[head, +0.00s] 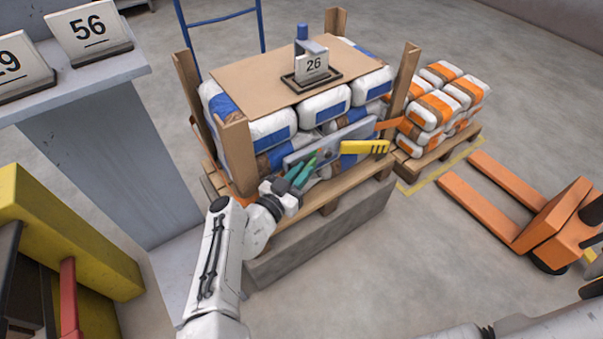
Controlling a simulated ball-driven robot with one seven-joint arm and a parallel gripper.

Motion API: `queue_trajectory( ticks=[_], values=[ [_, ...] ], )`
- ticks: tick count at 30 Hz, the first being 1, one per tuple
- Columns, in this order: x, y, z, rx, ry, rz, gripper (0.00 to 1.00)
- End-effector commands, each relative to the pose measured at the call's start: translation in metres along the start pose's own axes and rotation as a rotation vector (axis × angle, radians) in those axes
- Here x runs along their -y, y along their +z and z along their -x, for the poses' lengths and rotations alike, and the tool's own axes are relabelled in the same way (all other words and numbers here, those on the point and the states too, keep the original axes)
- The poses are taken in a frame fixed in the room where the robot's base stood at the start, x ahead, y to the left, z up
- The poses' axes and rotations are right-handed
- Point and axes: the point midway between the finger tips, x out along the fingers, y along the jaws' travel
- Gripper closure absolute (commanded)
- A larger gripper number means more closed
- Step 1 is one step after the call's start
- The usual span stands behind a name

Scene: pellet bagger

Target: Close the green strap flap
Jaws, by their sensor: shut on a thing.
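The green strap flap (308,163) is at the front of the bag pallet, against a grey plate (345,134). It is small in the head view and partly hidden by my gripper. My gripper (300,178) is at the flap, shut on it. I cannot tell the flap's exact angle or how much of it lies between the fingers. A yellow flap or handle with dark marks (364,147) is just right of it on the same plate.
White and blue bags (270,128) are stacked on a wooden pallet (328,195) above a concrete block (315,235). Wooden corner posts (237,155) flank the stack. A grey column (110,150) stands left. Orange bags (440,95) and an orange pallet jack (540,225) are right.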

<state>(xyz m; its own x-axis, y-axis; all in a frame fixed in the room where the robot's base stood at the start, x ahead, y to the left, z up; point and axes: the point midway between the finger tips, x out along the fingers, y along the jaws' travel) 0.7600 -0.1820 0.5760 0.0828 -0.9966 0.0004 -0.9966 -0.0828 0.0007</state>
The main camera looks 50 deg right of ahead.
Motion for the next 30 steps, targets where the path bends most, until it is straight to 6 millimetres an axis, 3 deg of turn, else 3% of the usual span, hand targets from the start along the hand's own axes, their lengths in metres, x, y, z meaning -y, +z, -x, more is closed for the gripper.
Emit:
queue_trajectory(
  ticks=[1,2,9,30],
  values=[
    [0.0000,0.0003,0.0004,0.001,0.000,0.000,1.00],
    [0.0000,0.0004,0.0004,0.001,0.000,0.000,0.83],
    [0.0001,0.0004,0.0003,0.001,-0.001,-0.001,0.60],
    [-0.0019,-0.0047,0.0006,-0.001,-0.067,0.002,0.60]
  ],
)
